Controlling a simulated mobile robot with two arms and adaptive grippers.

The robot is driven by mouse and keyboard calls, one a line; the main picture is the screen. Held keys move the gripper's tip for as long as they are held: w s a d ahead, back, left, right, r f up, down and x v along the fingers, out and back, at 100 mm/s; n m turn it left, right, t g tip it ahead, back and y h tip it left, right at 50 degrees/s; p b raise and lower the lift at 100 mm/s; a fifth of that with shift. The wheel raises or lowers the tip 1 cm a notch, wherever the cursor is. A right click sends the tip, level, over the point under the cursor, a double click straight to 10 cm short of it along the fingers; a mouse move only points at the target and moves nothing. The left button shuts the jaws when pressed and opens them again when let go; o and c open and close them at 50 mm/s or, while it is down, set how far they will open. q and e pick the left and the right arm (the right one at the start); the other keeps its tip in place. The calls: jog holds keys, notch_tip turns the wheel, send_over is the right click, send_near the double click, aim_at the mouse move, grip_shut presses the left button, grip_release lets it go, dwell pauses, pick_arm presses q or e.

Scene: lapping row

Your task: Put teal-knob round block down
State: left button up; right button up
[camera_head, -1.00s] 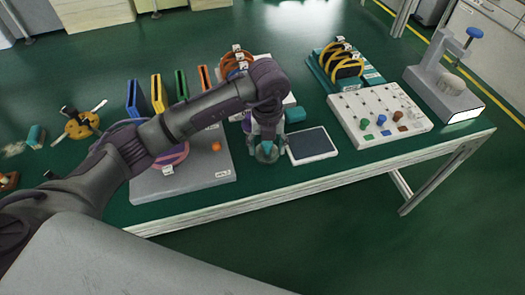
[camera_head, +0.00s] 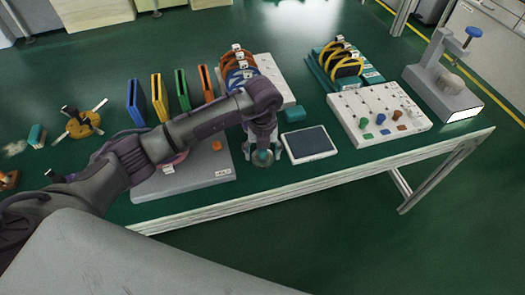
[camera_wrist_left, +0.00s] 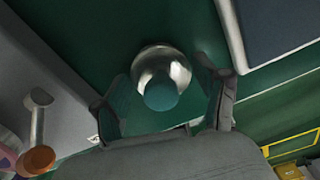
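The teal-knob round block (camera_wrist_left: 163,66) is a shiny metal round piece with a teal knob on top. In the left wrist view it stands on the green table top (camera_wrist_left: 95,50), between my left gripper's fingers (camera_wrist_left: 160,88). The fingers are apart, with green showing between each finger and the block. In the head view my left gripper (camera_head: 262,150) points down over the block, between the grey plate (camera_head: 205,178) and the dark tablet (camera_head: 310,143); the fingers partly hide the block. My right gripper is in neither view.
A white board with coloured knobs (camera_head: 370,118) and a grey press stand (camera_head: 440,85) are to the right. Upright coloured plates (camera_head: 158,95) and a rack of orange and blue rings (camera_head: 285,92) stand behind. The table's front edge (camera_head: 300,180) is close in front.

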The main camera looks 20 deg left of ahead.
pick_arm(q)
jog(key=shift+o, duration=0.9)
jog(key=shift+r, duration=0.15)
notch_tip(320, 180, up, 11)
jog(key=shift+r, duration=0.5)
